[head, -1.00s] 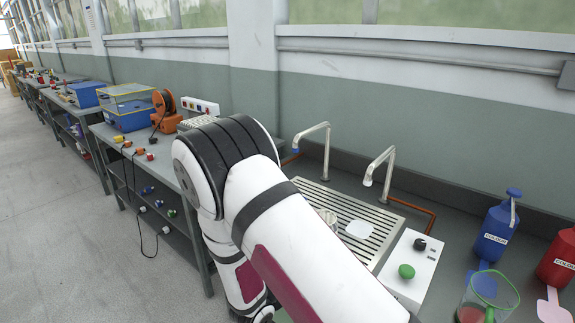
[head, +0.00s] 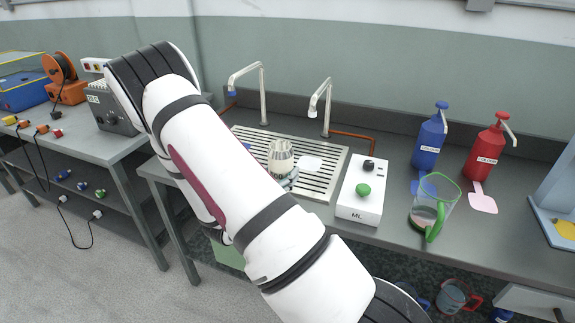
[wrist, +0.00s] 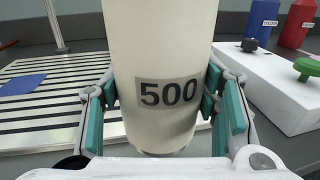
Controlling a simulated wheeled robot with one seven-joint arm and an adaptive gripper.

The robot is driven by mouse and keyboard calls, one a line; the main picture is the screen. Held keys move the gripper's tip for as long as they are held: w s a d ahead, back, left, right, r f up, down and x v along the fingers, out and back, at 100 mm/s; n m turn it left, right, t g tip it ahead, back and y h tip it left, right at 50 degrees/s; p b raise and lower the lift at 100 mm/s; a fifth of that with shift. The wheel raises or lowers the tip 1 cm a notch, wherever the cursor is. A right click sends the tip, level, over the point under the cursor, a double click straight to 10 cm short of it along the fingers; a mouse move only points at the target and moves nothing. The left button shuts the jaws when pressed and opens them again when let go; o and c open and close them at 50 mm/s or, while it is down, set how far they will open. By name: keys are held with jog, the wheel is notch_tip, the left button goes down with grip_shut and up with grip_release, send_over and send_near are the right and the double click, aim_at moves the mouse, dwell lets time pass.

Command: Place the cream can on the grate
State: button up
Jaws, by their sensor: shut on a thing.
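The cream can (wrist: 165,60), a pale cylinder marked 500, stands upright between the teal pads of my gripper (wrist: 163,100), which is shut on it. In the head view the can (head: 281,155) shows just beyond my forearm, in front of the grate's slats; my gripper (head: 288,181) is mostly hidden there. The slatted metal grate (head: 243,133) lies on the bench under two taps. It also shows behind and left of the can in the wrist view (wrist: 50,130). A white patch (head: 311,163) and a blue patch (wrist: 22,84) lie on it. I cannot tell whether the can touches the grate.
A white box marked ML (head: 358,210) with green and black knobs stands right of the grate. Two taps (head: 322,100) rise behind it. A green-handled jug (head: 424,215), a blue bottle (head: 428,143) and a red bottle (head: 484,154) stand further right.

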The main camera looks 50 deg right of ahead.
jog(key=w+d, duration=0.1)
jog(key=d, duration=0.8)
jog(key=w+d, duration=0.1)
jog(key=d, duration=0.3)
jog(key=shift+w+d, duration=0.35)
jog(key=shift+d, duration=0.05)
jog(key=d, duration=0.3)
jog(key=shift+w, duration=0.25)
jog(key=shift+w+d+f, duration=0.15)
jog(key=shift+d+f, duration=0.15)
jog(key=shift+f, duration=0.45)
jog(key=shift+f+b, duration=0.15)
jog(key=shift+b, duration=0.15)
jog(key=o, duration=1.3)
